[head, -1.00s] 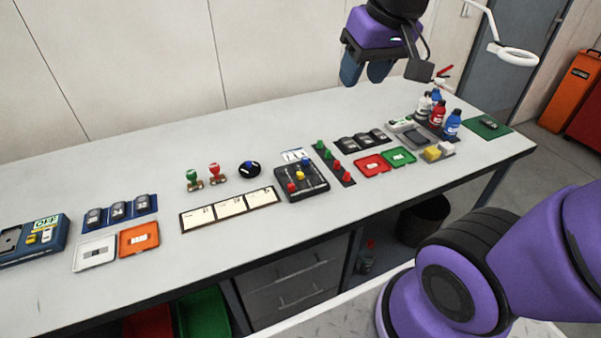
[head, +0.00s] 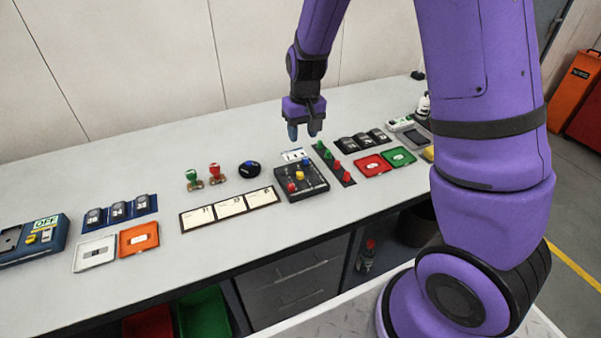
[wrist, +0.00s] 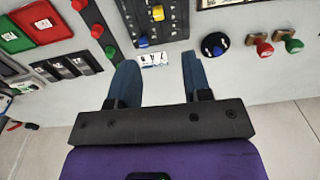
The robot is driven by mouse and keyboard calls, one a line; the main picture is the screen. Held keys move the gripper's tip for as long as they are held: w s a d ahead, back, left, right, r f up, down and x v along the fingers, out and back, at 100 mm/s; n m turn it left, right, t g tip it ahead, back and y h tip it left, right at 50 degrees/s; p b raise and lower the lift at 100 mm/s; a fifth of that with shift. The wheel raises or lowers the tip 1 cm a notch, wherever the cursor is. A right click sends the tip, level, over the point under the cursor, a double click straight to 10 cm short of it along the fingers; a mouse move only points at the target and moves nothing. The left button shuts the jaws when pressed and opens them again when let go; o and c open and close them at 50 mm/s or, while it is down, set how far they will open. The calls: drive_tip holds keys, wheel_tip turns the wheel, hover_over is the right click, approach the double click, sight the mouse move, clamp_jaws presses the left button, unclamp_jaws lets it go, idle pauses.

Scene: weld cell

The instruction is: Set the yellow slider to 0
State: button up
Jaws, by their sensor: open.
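The slider box (head: 313,185) is a dark block on the bench with red, yellow and blue knobs. The yellow slider (head: 301,175) sits near the middle of the box, between the red and blue knobs; it also shows in the wrist view (wrist: 157,13). A small white card (head: 294,155) lies at the back edge of the box. My gripper (head: 302,132) hangs above the bench just behind the box, fingers pointing down, open and empty. In the wrist view its two blue fingers (wrist: 160,78) stand apart, with the card and the blue knob (wrist: 143,41) beyond them. The scale marks are too small to read.
A strip with green and red knobs (head: 343,174) stands close to the right of the box. Red (head: 372,166) and green (head: 398,157) trays lie further right. A round dark knob (head: 249,169) and two stamps (head: 215,172) stand left. The bench behind is clear.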

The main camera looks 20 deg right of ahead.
approach(301, 174)
drive_tip(key=f, duration=0.9)
drive_tip(key=shift+w+a+f, duration=0.2)
drive_tip(key=shift+c, duration=0.4)
clamp_jaws()
